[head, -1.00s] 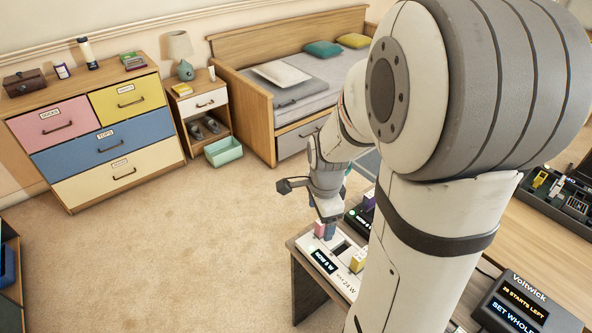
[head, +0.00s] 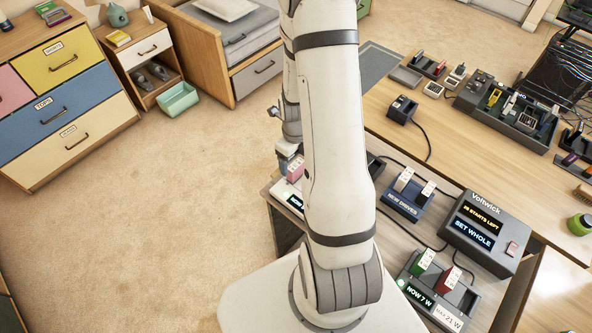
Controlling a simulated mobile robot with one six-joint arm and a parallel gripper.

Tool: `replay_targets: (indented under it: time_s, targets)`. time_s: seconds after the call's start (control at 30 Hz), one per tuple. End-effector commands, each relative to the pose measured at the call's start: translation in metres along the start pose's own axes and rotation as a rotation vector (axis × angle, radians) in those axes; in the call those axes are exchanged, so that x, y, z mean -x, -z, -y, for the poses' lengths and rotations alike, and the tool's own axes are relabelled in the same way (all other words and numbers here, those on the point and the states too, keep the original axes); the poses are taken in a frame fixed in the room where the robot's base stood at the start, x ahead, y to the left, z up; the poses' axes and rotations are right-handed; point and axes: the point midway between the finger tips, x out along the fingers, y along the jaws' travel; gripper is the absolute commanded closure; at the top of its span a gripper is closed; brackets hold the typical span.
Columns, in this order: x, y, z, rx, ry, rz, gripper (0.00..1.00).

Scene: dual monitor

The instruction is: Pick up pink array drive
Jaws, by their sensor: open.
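The pink array drive (head: 295,171) stands upright at the far end of a white dock (head: 283,193) with a lit display, at the desk's left edge. My gripper (head: 286,160) points down right beside the drive and is small in this view. It is open; whether its fingers straddle or touch the drive I cannot tell. A blue-grey piece shows just left of the pink drive. My forearm hides the right part of the dock.
A "NEW DRIVES" dock (head: 406,197) holds white drives. A Voltwick box (head: 487,233) and a dock (head: 438,287) with a green and a red drive stand to the right. Cables cross the desk (head: 400,150). Open carpet lies left.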

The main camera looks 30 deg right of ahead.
Motion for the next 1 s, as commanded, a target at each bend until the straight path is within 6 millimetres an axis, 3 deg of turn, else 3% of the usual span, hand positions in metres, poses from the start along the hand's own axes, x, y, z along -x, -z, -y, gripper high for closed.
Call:
replay_targets:
  time_s: [0.33, 0.67, 1.0]
  targets:
    - [-0.038, 0.000, 0.001, -0.001, -0.002, -0.002, 0.20]
    - [-0.044, 0.000, 0.002, -0.001, 0.000, 0.000, 0.20]
    - [-0.043, 0.000, 0.002, -0.002, 0.000, 0.000, 0.47]
